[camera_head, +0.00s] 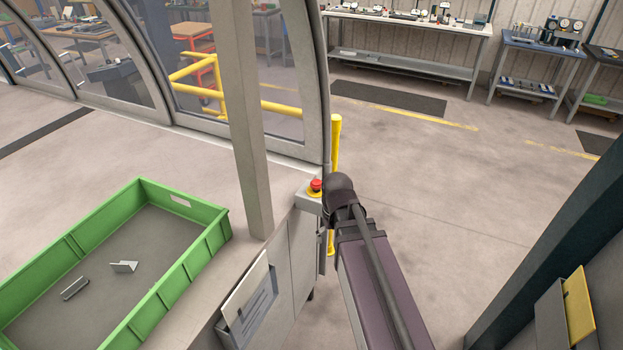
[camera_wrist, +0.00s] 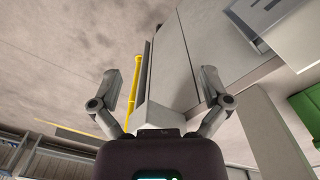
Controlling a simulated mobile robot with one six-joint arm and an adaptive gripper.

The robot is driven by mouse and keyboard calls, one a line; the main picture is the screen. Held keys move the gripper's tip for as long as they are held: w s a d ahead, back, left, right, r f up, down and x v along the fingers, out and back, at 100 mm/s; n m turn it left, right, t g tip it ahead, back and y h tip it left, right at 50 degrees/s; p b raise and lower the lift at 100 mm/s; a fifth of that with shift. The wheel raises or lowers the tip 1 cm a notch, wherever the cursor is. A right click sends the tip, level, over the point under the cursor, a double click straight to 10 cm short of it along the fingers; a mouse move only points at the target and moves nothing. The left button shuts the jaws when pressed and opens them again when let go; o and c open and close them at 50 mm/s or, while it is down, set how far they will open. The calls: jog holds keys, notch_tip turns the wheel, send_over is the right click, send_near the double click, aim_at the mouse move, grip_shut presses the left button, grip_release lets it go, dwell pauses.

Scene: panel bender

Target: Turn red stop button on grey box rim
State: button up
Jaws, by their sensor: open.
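The red stop button (camera_head: 316,185) sits on a yellow base on a small grey box (camera_head: 305,202) at the corner of the machine, in the head view. My dark arm end is just right of it, close by; I cannot tell whether it touches. The fingers are not distinguishable there. In the wrist view my gripper (camera_wrist: 162,75) is open, its two fingers wide apart. The grey box (camera_wrist: 156,113) shows between the finger bases, below the fingertips in the picture. The button itself does not show in the wrist view.
A green crate (camera_head: 215,225) with small metal parts lies on the left. A grey post (camera_head: 250,120) and a document holder (camera_head: 247,305) stand near the button. A yellow post (camera_head: 335,140) is behind my arm. The floor (camera_head: 450,200) to the right is clear.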

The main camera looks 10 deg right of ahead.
aim_at(316, 181)
jog(key=w+r+n+p, duration=0.2)
jog(key=w+r+p, duration=0.4)
jog(key=w, duration=0.6)
jog(key=w+r+n+p, duration=0.3)
jog(key=w+r+p, duration=0.3)
jog(key=w, duration=0.7)
jog(key=shift+w+d+r+n, duration=0.15)
jog(key=shift+w+r+n, duration=0.15)
jog(key=shift+r, duration=0.35)
jog(key=shift+f, duration=0.1)
notch_tip(316, 181, down, 14)
jog(key=b, duration=1.3)
jog(key=shift+r, duration=0.2)
